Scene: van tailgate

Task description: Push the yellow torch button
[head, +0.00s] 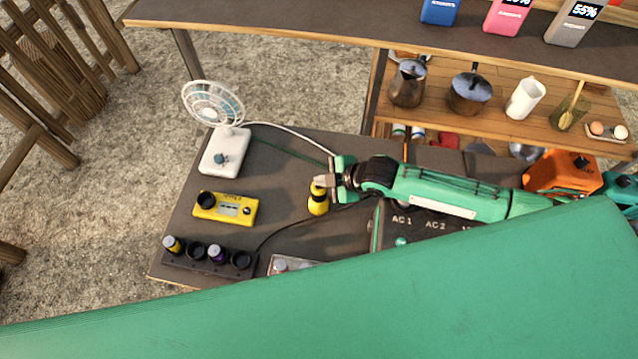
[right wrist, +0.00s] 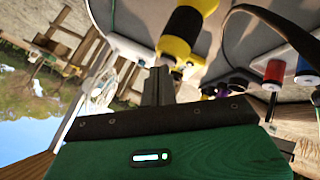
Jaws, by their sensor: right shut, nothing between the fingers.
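The yellow torch (head: 318,203), with a black band, stands on the dark table just below my right gripper's fingers in the head view. In the right wrist view the yellow and black torch (right wrist: 187,28) is close in front of the fingertips, slightly right of them. My right gripper (head: 322,182) is shut and empty; its fingers also show in the right wrist view (right wrist: 160,74). The fingertips are at or very near the torch; I cannot tell whether they touch. The torch's button is not clear in either view. My left gripper is not in view.
A white fan (head: 222,150), a yellow box with a knob (head: 225,208) and a dark rack with several small pots (head: 208,257) are left of the torch. A panel marked AC (head: 420,240) lies right. A shelf (head: 500,125) with pots stands behind.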

